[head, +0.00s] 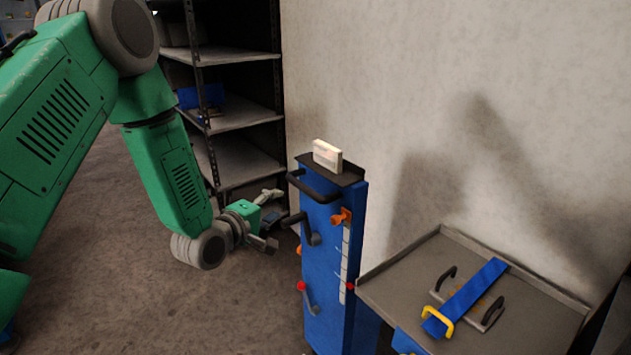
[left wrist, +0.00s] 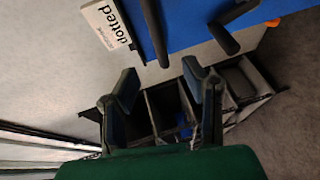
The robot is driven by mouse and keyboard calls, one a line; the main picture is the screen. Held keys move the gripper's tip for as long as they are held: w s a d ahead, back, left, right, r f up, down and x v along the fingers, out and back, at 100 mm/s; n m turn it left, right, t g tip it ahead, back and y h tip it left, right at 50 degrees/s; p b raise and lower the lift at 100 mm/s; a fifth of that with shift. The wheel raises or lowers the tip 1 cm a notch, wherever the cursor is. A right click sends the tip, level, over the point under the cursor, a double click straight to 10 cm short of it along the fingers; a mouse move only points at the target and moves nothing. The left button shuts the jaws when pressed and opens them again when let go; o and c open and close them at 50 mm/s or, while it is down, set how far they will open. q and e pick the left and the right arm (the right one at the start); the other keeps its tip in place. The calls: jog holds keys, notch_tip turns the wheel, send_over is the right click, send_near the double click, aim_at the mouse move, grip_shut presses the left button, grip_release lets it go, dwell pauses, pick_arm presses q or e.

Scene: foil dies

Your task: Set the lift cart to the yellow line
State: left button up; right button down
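The blue lift cart (head: 325,265) stands against the wall in the head view. It has a black push handle (head: 315,187), a black crank handle (head: 305,228), an orange pointer (head: 342,216) and a pale vertical scale (head: 345,262). I cannot make out a yellow line on the scale. My left gripper (head: 270,219) is open and empty, just left of the crank handle and apart from it. In the left wrist view the open fingers (left wrist: 160,77) are spread below the cart's blue body (left wrist: 185,25) and dark handles. My right gripper is not in view.
A white card (left wrist: 108,23) reading "dotted" tops the cart. At right, a grey tray (head: 400,278) holds a handled plate (head: 490,311) under a blue bar (head: 480,285) with a yellow handle (head: 440,318). A dark shelf rack (head: 235,115) stands behind. The floor (head: 130,260) at left is open.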

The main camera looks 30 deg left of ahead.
aim_at(301, 190)
pick_arm(q)
jog(key=w, duration=0.4)
jog(key=w+f, duration=0.1)
jog(key=w, duration=0.3)
jog(key=w+f, duration=0.1)
jog(key=w, duration=0.4)
jog(key=shift+w+f, duration=0.1)
jog(key=shift+f, duration=0.05)
jog(key=shift+a, duration=0.1)
grip_shut()
